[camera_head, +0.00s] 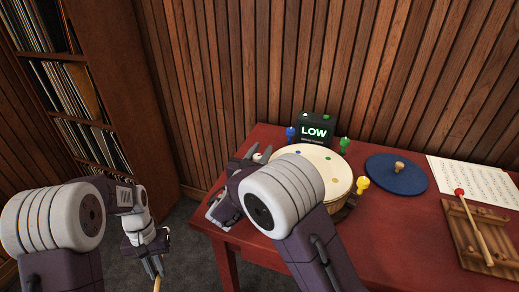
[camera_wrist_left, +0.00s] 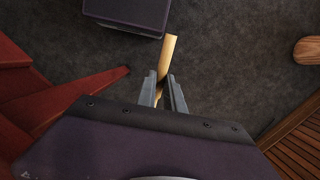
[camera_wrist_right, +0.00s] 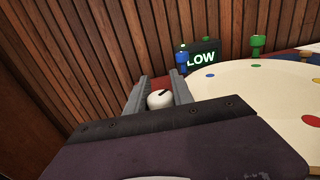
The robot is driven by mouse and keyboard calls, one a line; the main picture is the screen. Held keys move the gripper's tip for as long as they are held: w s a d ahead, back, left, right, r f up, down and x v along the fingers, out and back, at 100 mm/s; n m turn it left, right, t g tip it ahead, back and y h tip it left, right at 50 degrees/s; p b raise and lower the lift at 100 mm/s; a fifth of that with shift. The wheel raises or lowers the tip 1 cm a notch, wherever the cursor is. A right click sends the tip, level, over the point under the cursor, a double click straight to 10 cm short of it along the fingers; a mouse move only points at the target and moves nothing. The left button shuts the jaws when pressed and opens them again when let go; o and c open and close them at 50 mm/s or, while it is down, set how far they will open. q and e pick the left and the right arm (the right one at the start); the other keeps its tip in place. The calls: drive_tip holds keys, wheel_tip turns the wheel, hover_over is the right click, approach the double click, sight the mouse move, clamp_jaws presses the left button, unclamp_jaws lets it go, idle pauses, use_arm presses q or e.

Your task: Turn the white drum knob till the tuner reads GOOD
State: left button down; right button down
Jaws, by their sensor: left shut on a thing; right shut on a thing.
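The tuner (camera_head: 315,130) stands at the back of the red table and reads LOW in green-white letters; it also shows in the right wrist view (camera_wrist_right: 201,59). The cream drum (camera_head: 325,165) sits in front of it, partly hidden by my right arm. The white knob (camera_wrist_right: 160,99), with a dark mark on its top, is at the drum's left side. My right gripper (camera_wrist_right: 160,92) is shut on it, a finger on each side. My left gripper (camera_wrist_left: 163,85) is shut on a pale wooden stick (camera_wrist_left: 168,55), over the floor left of the table.
Blue (camera_head: 291,133), green (camera_head: 344,145) and yellow (camera_head: 362,185) knobs surround the drum. To its right are a blue round pad (camera_head: 390,182), sheet music (camera_head: 470,180) and a wooden rack (camera_head: 470,236) with a red-tipped mallet (camera_head: 470,212). A record shelf (camera_head: 125,75) stands at left.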

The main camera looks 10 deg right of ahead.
use_arm(q)
drive_tip(key=shift+s+p+v, duration=0.2)
drive_tip(key=shift+p+v, duration=0.65)
drive_tip(key=shift+v, duration=0.1)
use_arm(e)
drive_tip(key=shift+s+d+m+g+h, duration=0.15)
drive_tip(key=shift+m+g+h, duration=0.5)
drive_tip(key=shift+g+h, duration=0.1)
drive_tip(key=shift+s+d+m+g+h, duration=0.1)
drive_tip(key=shift+m+g+h, duration=0.55)
drive_tip(key=shift+h, duration=0.1)
use_arm(q)
drive_tip(key=shift+r, duration=0.1)
use_arm(e)
drive_tip(key=c, duration=1.1)
unclamp_jaws()
use_arm(q)
drive_tip(key=shift+r+p, duration=0.7)
drive_tip(key=shift+p, duration=0.05)
use_arm(e)
drive_tip(key=v, duration=1.2)
drive_tip(key=shift+a, duration=0.1)
